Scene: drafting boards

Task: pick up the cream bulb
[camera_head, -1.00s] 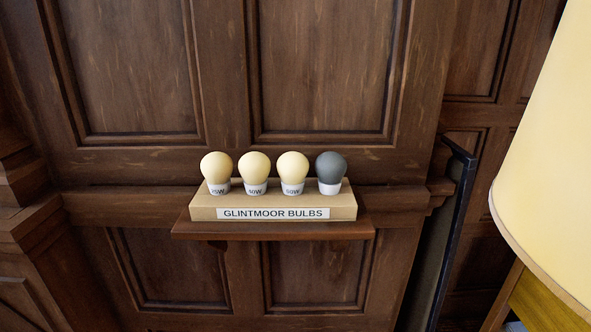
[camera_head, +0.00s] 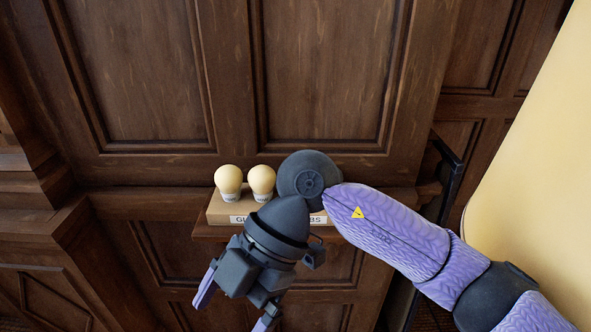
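Two cream bulbs, the left one (camera_head: 228,178) and another (camera_head: 261,178), stand upright in the tan bulb box (camera_head: 219,209) on the wall shelf. The third cream bulb and the grey bulb seen earlier are hidden behind my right arm. My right gripper (camera_head: 234,312) hangs in front of and below the shelf, pointing down and left. Its two purple fingers are apart with nothing between them. It touches no bulb that I can see. My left gripper is not in view.
The small wooden shelf (camera_head: 204,231) sticks out from the dark panelled wall (camera_head: 135,80). A large cream lampshade (camera_head: 540,150) fills the right side, close to my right arm. A dark upright frame (camera_head: 447,160) stands behind the arm. The space left of the shelf is clear.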

